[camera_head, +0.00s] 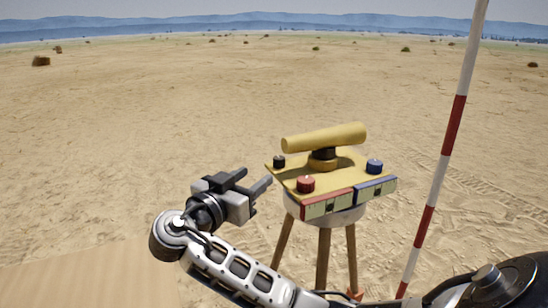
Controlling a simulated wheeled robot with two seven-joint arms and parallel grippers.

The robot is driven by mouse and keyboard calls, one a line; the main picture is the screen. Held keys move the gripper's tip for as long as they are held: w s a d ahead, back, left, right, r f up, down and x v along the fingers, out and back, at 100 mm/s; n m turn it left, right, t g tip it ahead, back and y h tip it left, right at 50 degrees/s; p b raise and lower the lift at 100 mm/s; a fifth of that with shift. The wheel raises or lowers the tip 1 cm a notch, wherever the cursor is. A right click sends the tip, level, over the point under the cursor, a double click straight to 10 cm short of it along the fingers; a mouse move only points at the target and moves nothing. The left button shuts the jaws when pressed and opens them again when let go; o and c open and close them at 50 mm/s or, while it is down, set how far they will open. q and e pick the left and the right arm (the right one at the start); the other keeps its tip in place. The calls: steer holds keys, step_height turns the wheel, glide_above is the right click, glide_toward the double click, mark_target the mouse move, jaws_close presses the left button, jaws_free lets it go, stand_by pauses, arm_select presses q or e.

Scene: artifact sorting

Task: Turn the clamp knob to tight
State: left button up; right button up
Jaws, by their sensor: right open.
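A yellow surveying instrument stands on a tripod right of centre, with a yellow telescope tube (325,137) over a flat yellow plate (340,160). The plate carries a red knob (305,184) at its front left, a blue knob (374,166) at its right and a small black knob (279,161) at its back left. I cannot tell which is the clamp knob. A red-edged label (328,204) and a blue-edged label (375,190) line the front edge. My right gripper (255,178) is open and empty, left of the plate and apart from the knobs. My left gripper is out of view.
A red-and-white pole (439,165) leans upright to the right of the instrument. Tripod legs (323,259) spread below the plate. A flat tan surface (90,275) lies at bottom left. Open sandy ground stretches behind, with scattered small bushes.

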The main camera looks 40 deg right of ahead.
mark_target(276, 162)
steer(key=p+x, duration=0.2)
steer(key=x, duration=0.7)
steer(key=shift+d, duration=0.1)
steer(key=shift+f, duration=0.15)
steer(key=c, duration=1)
